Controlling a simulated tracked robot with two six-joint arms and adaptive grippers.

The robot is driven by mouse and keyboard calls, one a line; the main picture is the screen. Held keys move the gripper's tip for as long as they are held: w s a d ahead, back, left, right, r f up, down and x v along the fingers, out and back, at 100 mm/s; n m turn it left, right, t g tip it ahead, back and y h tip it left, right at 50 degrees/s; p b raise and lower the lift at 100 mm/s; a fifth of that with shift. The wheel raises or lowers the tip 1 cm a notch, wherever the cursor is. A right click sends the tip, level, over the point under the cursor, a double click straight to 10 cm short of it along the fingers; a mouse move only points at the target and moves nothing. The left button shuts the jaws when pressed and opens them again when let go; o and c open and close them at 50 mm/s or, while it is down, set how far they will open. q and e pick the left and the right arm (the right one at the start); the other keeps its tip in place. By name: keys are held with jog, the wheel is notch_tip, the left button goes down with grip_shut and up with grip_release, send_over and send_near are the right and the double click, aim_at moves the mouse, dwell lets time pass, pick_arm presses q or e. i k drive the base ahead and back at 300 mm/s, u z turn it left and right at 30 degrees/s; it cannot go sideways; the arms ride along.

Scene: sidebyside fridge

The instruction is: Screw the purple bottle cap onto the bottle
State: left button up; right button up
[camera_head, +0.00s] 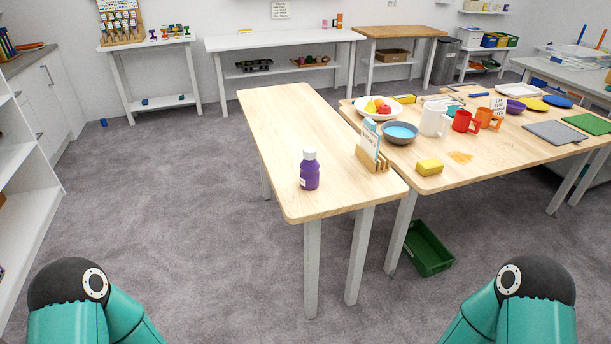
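A purple bottle (310,174) stands upright near the front end of the narrow wooden table (283,122). It has a pale label and a whitish top; I cannot tell whether that top is a cap or the bare neck. I cannot make out a separate purple cap anywhere. Only teal and black links of my two arms show at the bottom left and bottom right corners. Both grippers are out of view, and nothing of mine is near the bottle.
Right of the bottle stands a wooden holder (372,161) with a card. The adjoining table (480,165) bears a blue bowl (400,132), mugs, a yellow sponge (429,167) and plates. A green crate (428,248) is on the floor.

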aim_at(309, 172)
jog(key=z, duration=0.1)
jog(key=i, duration=1)
jog(key=u, duration=0.1)
